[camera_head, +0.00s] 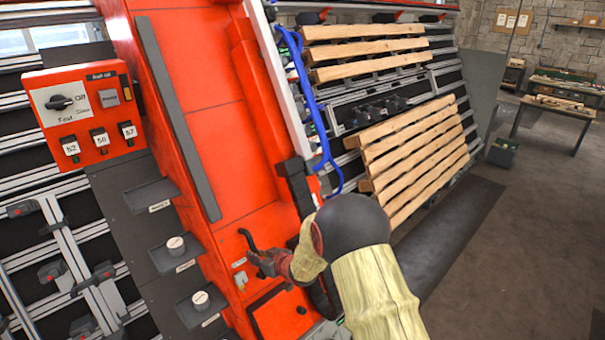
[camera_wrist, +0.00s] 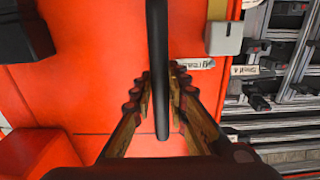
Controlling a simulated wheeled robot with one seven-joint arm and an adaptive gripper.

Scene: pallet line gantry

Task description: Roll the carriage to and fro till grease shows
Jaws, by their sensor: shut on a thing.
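The carriage appears to be the large red body (camera_head: 215,125) of the gantry, which leans across the head view; its red face (camera_wrist: 90,95) fills much of the wrist view. A black curved handle (camera_head: 248,241) stands out from its lower part. In the wrist view the handle is a black bar (camera_wrist: 157,45) running down between the fingers. My gripper (camera_head: 262,262) is at the handle, its ridged fingers (camera_wrist: 161,82) shut on it from both sides. I see no grease that I can make out. The carriage's rollers or rails are hidden from me.
A red control box (camera_head: 80,110) with a rotary switch is at upper left. Wooden pallets (camera_head: 415,160) rest against the rack on the right. A blue hose (camera_head: 312,100) hangs beside the carriage. The floor (camera_head: 510,240) at right is clear.

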